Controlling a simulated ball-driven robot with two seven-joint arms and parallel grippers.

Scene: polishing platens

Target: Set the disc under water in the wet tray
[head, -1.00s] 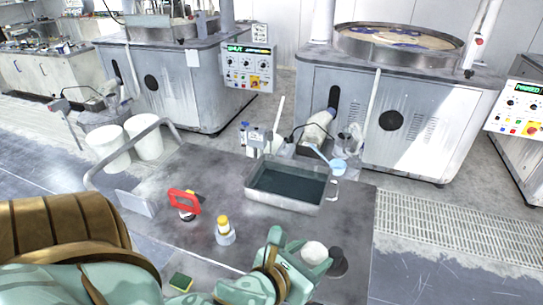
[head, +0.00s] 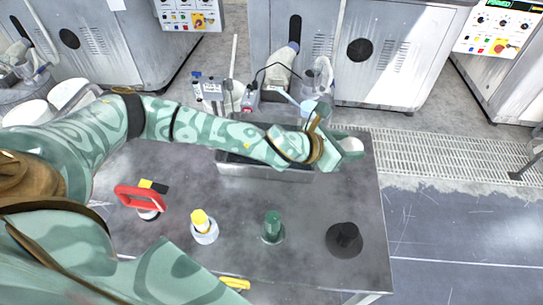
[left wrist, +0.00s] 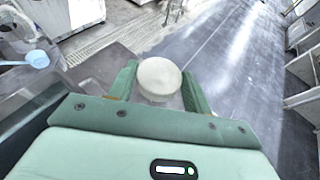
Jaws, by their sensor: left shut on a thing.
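My left gripper (head: 352,146) reaches in from the left over the tray, its tip just past the tray's right end. It is shut on a pale round disc (left wrist: 158,78), seen between the two green fingers in the left wrist view. In the head view the disc shows only as a small pale patch at the gripper tip. The metal wet tray (head: 265,173) stands at the table's back edge. My forearm hides most of the tray's inside and its water. My right gripper is not in view.
A black knobbed disc (head: 343,240), a green-handled piece (head: 272,226), a yellow-capped bottle (head: 203,226) and a red-handled tool (head: 140,198) stand on the grey table (head: 310,262). Bottles and a blue scoop (head: 311,107) are behind the tray.

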